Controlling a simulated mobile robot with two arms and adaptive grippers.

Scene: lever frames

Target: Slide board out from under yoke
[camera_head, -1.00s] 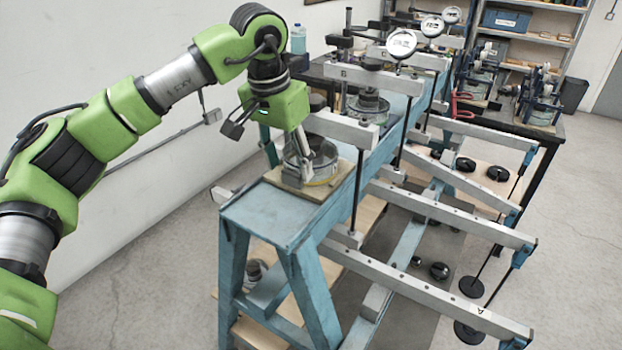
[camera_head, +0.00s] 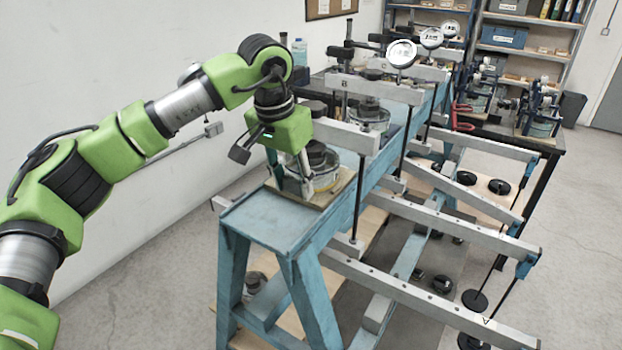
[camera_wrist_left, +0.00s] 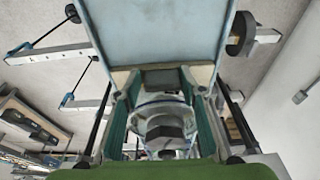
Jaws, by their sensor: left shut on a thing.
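The board (camera_head: 340,190) is a flat wooden plate near the front end of the blue bench top. A round clear-walled cell (camera_head: 325,178) with a dark cap stands on it. My left gripper (camera_head: 304,190) points down at the board's front-left edge and is shut on the board. In the left wrist view, its two fingers flank the board's edge (camera_wrist_left: 203,73), with the cell (camera_wrist_left: 165,118) beyond. The finger contacts are partly hidden. My right gripper is out of view.
The blue bench top (camera_head: 275,218) is bare in front of the board. A vertical rod (camera_head: 357,200) hangs from the yoke close by the board's right side. Long grey levers (camera_head: 430,300) extend to the right. More yokes and dial gauges (camera_head: 401,53) stand behind.

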